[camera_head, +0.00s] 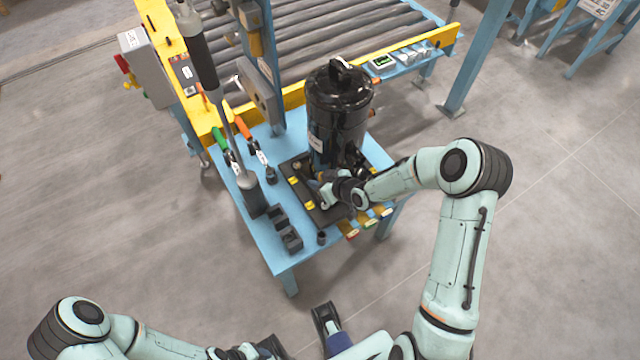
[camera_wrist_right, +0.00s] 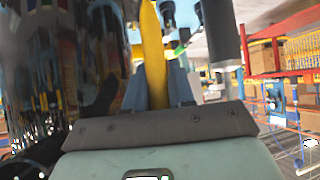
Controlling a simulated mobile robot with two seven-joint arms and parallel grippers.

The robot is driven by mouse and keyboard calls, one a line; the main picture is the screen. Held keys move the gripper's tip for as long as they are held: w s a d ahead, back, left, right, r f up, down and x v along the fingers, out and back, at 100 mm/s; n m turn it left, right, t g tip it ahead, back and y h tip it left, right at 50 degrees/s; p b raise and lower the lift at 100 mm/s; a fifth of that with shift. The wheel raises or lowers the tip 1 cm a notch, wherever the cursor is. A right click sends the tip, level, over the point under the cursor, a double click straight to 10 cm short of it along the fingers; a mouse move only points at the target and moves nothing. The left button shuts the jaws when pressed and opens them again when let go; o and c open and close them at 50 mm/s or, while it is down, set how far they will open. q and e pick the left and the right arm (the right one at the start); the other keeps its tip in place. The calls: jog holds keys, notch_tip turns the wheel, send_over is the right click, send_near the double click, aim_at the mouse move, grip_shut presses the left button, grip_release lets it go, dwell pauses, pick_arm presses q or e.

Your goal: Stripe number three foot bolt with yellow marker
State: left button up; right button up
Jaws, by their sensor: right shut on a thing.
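The black compressor (camera_head: 340,105) stands upright on a dark base plate (camera_head: 327,215) on the blue table. Yellow patches show along the plate's left and front edges. My right gripper (camera_head: 322,190) is low at the compressor's front left foot area. In the right wrist view, my right gripper (camera_wrist_right: 155,90) is shut on the yellow marker (camera_wrist_right: 153,55), which stands out between its blue-grey fingers. The compressor's glossy side (camera_wrist_right: 60,70) fills the left of that view. The number three foot bolt and the marker's tip cannot be made out. My left gripper (camera_head: 262,349) is at the bottom edge, its jaws unclear.
The blue table (camera_head: 285,255) holds dark blocks (camera_head: 284,228) and a tall tool post (camera_head: 245,180) on the left. Coloured labelled pieces (camera_head: 369,224) line its right front edge. A roller conveyor (camera_head: 300,45) with yellow rails lies behind. Floor in front is clear.

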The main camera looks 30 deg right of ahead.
jog(key=shift+d, duration=0.55)
jog(key=shift+f, duration=0.1)
notch_tip(320, 180, down, 4)
jog(key=b, duration=0.3)
jog(key=shift+f+b, duration=0.5)
jog(key=shift+b, duration=0.1)
dwell(0.7)
